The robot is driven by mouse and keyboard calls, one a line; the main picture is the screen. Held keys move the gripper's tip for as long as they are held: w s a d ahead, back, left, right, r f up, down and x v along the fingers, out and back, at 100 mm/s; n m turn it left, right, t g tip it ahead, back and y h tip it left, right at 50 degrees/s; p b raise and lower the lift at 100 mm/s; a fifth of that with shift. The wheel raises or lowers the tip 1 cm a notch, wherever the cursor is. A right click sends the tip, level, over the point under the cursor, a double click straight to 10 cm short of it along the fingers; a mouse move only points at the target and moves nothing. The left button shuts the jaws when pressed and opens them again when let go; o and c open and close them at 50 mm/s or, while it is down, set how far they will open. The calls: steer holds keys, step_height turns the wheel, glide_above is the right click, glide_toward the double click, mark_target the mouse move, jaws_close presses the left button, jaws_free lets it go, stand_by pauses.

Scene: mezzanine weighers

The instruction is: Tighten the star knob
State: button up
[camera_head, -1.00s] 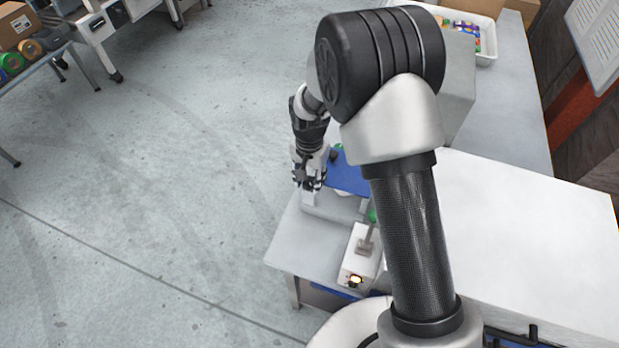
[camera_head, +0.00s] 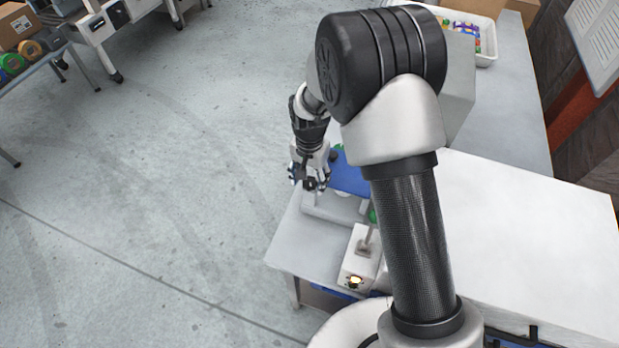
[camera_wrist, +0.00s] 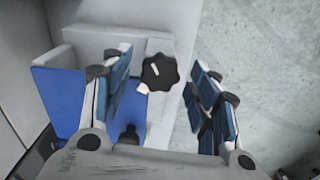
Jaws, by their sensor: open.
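The star knob (camera_wrist: 159,72) is black and lobed, with a white pointer mark, and shows in the middle of the wrist view. It sits at the edge of a pale grey machine body (camera_wrist: 97,45) beside a blue plate (camera_wrist: 60,95). My gripper (camera_wrist: 161,64) is open, with its blue-padded fingers on the left and right of the knob. Gaps show between the pads and the knob. In the head view my gripper (camera_head: 309,178) is over the near left part of the bench, and it hides the knob there.
The blue plate (camera_head: 351,178) lies just right of the gripper. A white tray (camera_head: 487,60) with colourful items is at the back. Open floor lies left.

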mark_target(310, 182)
step_height(310, 182, up, 12)
stand_by(0.4)
steer(key=shift+f, duration=0.1)
steer(key=s+d+r+n+t+b, duration=0.2)
steer(key=s+d+r+b, duration=0.4)
steer(key=s+d+r, duration=0.4)
steer(key=s+d+f+n+t+b, duration=0.1)
steer(key=s+d+b, duration=0.1)
steer(key=s, duration=0.6)
steer(key=s+d+f+n+t+b, duration=0.1)
steer(key=s+d+f+n+b, duration=0.1)
steer(key=s, duration=0.5)
steer(key=shift+s+f+t, duration=0.25)
steer(key=shift+s+t, duration=0.05)
steer(key=shift+s, duration=0.1)
